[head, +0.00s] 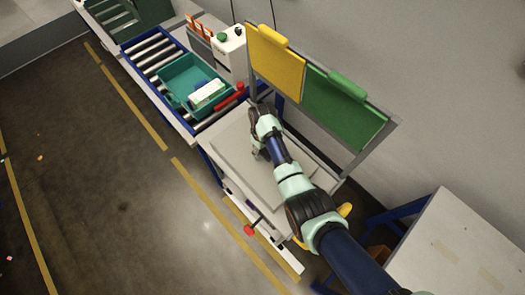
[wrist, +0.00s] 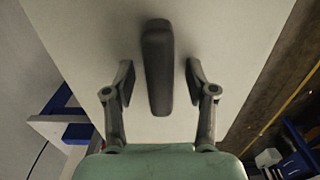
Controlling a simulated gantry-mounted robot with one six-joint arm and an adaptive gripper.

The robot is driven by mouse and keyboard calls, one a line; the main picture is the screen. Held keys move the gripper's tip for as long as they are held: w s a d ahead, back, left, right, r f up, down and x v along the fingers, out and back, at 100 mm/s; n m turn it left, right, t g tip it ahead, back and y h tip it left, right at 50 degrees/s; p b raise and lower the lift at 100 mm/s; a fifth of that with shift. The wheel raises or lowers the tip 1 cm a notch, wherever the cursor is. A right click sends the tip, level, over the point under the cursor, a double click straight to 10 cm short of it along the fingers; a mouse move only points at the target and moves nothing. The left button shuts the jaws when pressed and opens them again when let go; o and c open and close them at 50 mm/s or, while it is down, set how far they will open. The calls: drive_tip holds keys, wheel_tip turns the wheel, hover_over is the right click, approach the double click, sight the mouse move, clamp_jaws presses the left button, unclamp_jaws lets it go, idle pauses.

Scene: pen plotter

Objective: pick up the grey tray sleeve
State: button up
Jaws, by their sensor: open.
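The grey tray sleeve (head: 240,172) looks like a flat light-grey panel lying on the pale workstation top, below the wall rack. In the wrist view the panel (wrist: 85,35) fills most of the picture, with a dark grey bar handle (wrist: 157,85) standing on it. My gripper (wrist: 159,68) is open, with one finger on each side of the handle and a visible gap on both sides. In the head view my gripper (head: 258,155) is low over the panel, and my arm hides the handle and part of the panel.
A yellow panel (head: 275,62) and a green panel (head: 340,110) with matching handles stand in a rack behind my arm. A teal bin (head: 190,78) with a white item sits on the roller conveyor at left. A red knob (head: 249,230) juts from the workstation's front.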

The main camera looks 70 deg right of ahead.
clamp_jaws()
drive_tip(key=shift+r, duration=0.1)
idle(0.3)
wheel_tip(320, 180, up, 20)
drive_tip(key=p, duration=0.6)
